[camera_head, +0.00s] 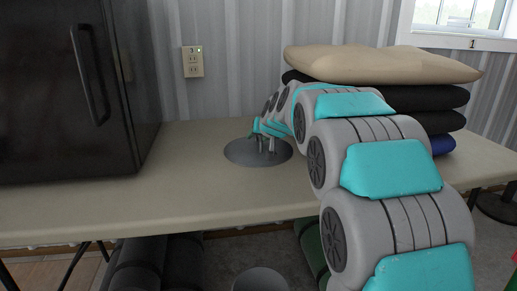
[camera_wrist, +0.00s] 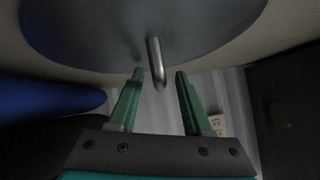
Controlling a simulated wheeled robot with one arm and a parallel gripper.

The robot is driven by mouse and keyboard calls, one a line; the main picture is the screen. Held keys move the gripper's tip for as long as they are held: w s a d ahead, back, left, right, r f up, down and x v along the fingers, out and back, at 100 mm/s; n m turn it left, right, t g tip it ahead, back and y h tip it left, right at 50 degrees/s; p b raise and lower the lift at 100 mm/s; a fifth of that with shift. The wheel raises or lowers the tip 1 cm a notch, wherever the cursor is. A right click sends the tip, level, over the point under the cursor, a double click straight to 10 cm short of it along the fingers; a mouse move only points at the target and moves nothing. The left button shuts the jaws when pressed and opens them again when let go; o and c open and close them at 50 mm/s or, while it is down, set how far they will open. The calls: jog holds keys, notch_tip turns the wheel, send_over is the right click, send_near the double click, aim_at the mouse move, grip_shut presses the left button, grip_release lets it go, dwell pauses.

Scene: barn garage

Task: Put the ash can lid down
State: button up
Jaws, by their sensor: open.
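The ash can lid (camera_head: 240,154) is a round grey metal disc lying on the beige table, left of the stack of cushions. It also fills the upper part of the wrist view (camera_wrist: 85,30), with its bent metal handle (camera_wrist: 156,60) standing out from it. My gripper (camera_head: 267,146) is over the lid. In the wrist view, my gripper (camera_wrist: 160,74) is open, with the handle between the two green fingertips and a gap on each side. A grey round can (camera_head: 260,281) shows below the table's front edge, partly cut off by the picture's bottom; it may be the ash can.
A black fridge-like box (camera_head: 65,90) stands on the table (camera_head: 180,195) at the left. Folded cushions (camera_head: 380,65) are stacked at the right, behind my arm. A wall outlet (camera_head: 193,61) is behind. The table's front left is clear.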

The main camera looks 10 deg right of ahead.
grip_shut()
dwell(1.3)
